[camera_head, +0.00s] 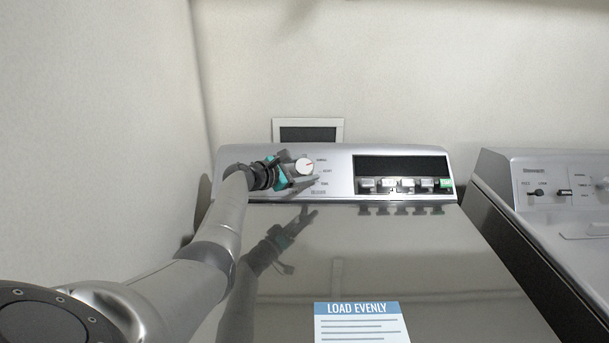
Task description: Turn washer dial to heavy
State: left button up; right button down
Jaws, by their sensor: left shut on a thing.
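The washer (400,262) stands ahead with its glossy lid closed. Its dial (305,165) is a white round knob with a red mark, at the left of the control panel (337,160). The red mark points right and slightly up. Small labels sit to the right of the dial, too small to read surely. My left gripper (303,168) is at the dial, with its fingers above and below the knob, shut on it. The gripper hides part of the panel left of the dial. My right gripper is not in view.
A dark display with several buttons (404,185) is on the panel's right. A "LOAD EVENLY" label (360,322) lies on the lid. A second appliance (555,200) stands at right. Walls are close at left and behind.

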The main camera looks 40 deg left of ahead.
pick_arm(q)
jog(key=shift+m+g+h+b, duration=0.5)
jog(key=shift+m+h+b, duration=0.35)
jog(key=shift+m, duration=0.25)
jog(key=shift+r, duration=0.1)
jog(key=o, duration=1.4)
jog(key=shift+s+r+p, duration=0.1)
jog(key=shift+s+p, duration=0.2)
jog(key=shift+s, duration=0.05)
jog(key=shift+p+v, duration=2.05)
jog(key=shift+v, duration=5.2)
